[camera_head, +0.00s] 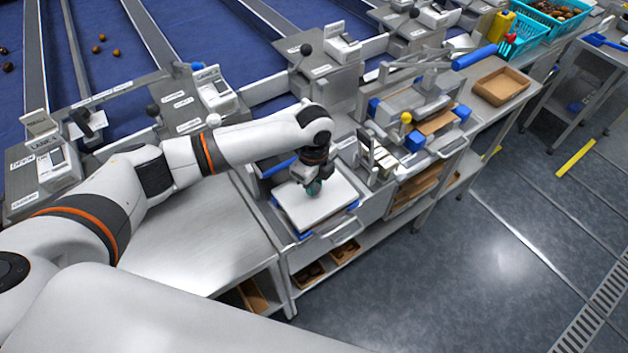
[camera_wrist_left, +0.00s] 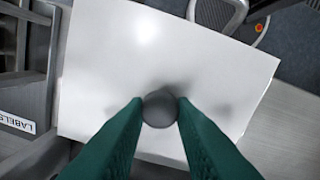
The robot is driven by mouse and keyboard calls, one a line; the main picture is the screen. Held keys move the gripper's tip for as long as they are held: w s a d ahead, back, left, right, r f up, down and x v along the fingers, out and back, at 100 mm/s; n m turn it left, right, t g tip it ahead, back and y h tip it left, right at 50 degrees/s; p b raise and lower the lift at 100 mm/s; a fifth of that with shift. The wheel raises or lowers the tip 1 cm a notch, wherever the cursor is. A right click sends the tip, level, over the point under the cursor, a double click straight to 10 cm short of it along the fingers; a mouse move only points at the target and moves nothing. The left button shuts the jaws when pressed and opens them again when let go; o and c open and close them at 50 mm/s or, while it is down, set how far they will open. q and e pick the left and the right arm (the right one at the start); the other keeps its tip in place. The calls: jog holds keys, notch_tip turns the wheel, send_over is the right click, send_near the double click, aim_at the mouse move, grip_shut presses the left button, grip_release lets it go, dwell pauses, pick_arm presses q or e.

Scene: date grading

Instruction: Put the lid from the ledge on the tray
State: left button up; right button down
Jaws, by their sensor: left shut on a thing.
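The lid is a flat white panel (camera_head: 330,205) with a dark round knob. In the head view it lies level over the blue-cornered tray place (camera_head: 353,206) on the metal bench, and the tray under it is mostly hidden. I cannot tell whether the lid touches what is below. My left gripper (camera_head: 313,187) is above the lid, shut on its knob. In the left wrist view the green fingers (camera_wrist_left: 160,110) press the grey knob from both sides, and the white lid (camera_wrist_left: 140,60) fills most of the picture. My right gripper is out of view.
A press with a blue-handled lever (camera_head: 475,57) stands right of the lid. A cardboard tray (camera_head: 500,86) lies beyond it. Lane boxes (camera_head: 208,90) line the back. The metal table (camera_head: 195,240) left of the lid is bare, apart from my arm above it.

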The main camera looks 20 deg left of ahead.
pick_arm(q)
jog(key=shift+f, duration=0.3)
jog(key=o, duration=1)
jog(key=shift+o, duration=0.7)
jog(key=o, duration=0.3)
jog(key=shift+r, duration=0.1)
notch_tip(320, 180, up, 7)
jog(key=p, duration=0.7)
